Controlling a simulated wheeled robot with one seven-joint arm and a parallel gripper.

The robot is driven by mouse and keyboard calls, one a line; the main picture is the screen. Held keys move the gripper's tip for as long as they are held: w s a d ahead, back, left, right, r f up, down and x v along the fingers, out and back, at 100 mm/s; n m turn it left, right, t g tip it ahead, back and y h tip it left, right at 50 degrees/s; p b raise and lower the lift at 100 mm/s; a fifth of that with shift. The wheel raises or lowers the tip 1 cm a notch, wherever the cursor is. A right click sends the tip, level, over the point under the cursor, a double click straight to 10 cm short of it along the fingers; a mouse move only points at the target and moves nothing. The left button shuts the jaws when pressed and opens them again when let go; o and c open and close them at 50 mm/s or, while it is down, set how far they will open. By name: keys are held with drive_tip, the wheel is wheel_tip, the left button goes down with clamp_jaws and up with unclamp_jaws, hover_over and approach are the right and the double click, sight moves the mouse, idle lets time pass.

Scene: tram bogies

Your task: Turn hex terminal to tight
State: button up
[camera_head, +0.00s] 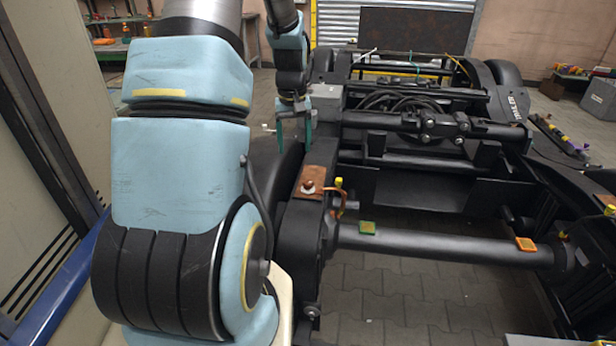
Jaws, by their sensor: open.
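A small brownish hex terminal (308,185) with a pale base sits on a rust-brown plate (316,176) on top of the black bogie frame. It is small in the picture, and I cannot read its turn position. My gripper (295,146) hangs from my blue arm, above and a little left of the terminal in the picture. Its fingers point down, open, with nothing visible between them. It appears apart from the terminal. A grey box (326,95) is just to the right of the wrist.
An orange cable with a yellow cap (339,183) stands close right of the plate. A thick black axle tube (440,247) carries a green pad (367,228) and an orange pad (525,244). Black hoses (400,103) loop behind. Paved floor shows between the frames.

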sight(308, 182)
drive_tip(key=w+d+f+n+p, duration=0.2)
drive_tip(key=w+d+f+n, duration=0.15)
drive_tip(key=w+f, duration=0.85)
drive_tip(key=shift+m+g, duration=0.35)
drive_tip(key=shift+g, duration=0.05)
drive_tip(key=f+p, duration=0.1)
drive_tip(key=f, duration=0.2)
drive_tip(key=f+p, duration=0.1)
drive_tip(key=f, duration=0.2)
drive_tip(key=f+p, duration=0.1)
drive_tip(key=f, duration=0.2)
drive_tip(key=shift+w+d+f, duration=0.1)
drive_tip(key=shift+w+f, duration=0.05)
drive_tip(key=shift+w, duration=0.1)
clamp_jaws()
